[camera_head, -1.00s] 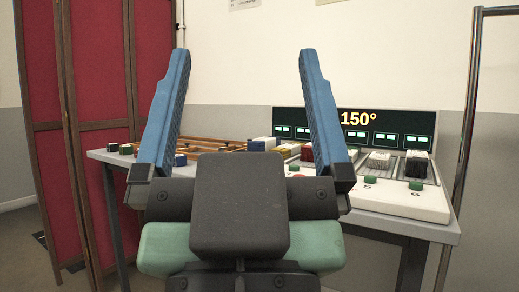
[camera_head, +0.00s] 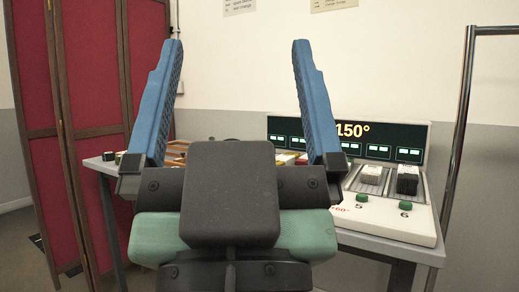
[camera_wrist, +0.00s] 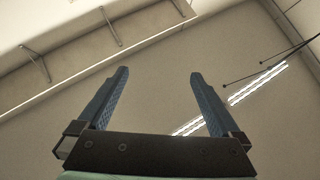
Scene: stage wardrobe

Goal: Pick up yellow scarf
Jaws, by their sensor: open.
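My gripper (camera_head: 236,50) is open and empty, with two blue fingers spread wide and pointing up in front of the table. It also shows open in the wrist view (camera_wrist: 155,75), against the ceiling and wall. No yellow scarf is visible in either view. My gripper and wrist hide the middle of the table.
A table (camera_head: 395,246) stands ahead with a white console (camera_head: 390,215) and a dark display panel (camera_head: 395,140) reading 150°. A red folding screen (camera_head: 90,100) stands at the left. A metal rail (camera_head: 459,130) rises at the right. Ceiling lights (camera_wrist: 258,83) show in the wrist view.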

